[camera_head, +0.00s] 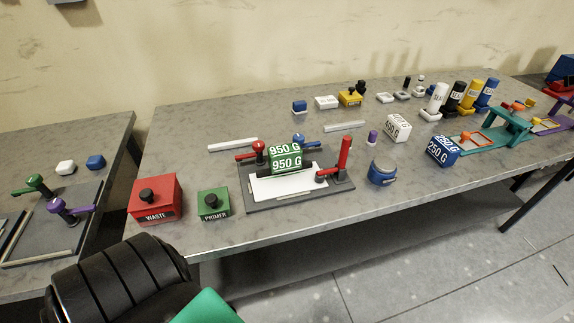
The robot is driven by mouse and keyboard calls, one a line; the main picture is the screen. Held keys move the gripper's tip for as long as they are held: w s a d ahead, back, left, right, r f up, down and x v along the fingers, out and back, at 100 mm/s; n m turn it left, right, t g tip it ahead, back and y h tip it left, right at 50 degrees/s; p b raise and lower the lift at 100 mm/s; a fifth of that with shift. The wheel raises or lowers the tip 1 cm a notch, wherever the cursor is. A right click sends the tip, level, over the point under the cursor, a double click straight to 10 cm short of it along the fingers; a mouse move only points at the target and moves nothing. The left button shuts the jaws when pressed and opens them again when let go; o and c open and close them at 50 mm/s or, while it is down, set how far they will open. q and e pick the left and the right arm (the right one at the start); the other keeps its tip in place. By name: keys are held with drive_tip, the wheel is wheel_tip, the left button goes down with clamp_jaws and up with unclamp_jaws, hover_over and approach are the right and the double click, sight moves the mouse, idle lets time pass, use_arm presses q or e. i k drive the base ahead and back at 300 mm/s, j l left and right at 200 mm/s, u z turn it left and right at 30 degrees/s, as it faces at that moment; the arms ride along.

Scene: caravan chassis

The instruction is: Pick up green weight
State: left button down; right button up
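The green weight (286,160), marked "950 G" on its top and front, sits on a dark grey plate fixture (260,203) near the front of the main table. A white sheet or plate (290,188) lies in front of the weight on this fixture. Red upright handles (344,153) stand at the fixture's right side and a red lever with a round knob (258,150) is at its left. Neither gripper shows in the head view.
A red box marked "WASTE" (154,199) and a green box marked "PRIMER" (213,204) stand left of the fixture. A blue-grey round object (382,172), a white weight (397,128) and a blue weight (442,151) are to the right. A second table (100,150) is at left.

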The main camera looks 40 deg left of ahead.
sight(286, 157)
drive_tip(key=u, duration=1.25)
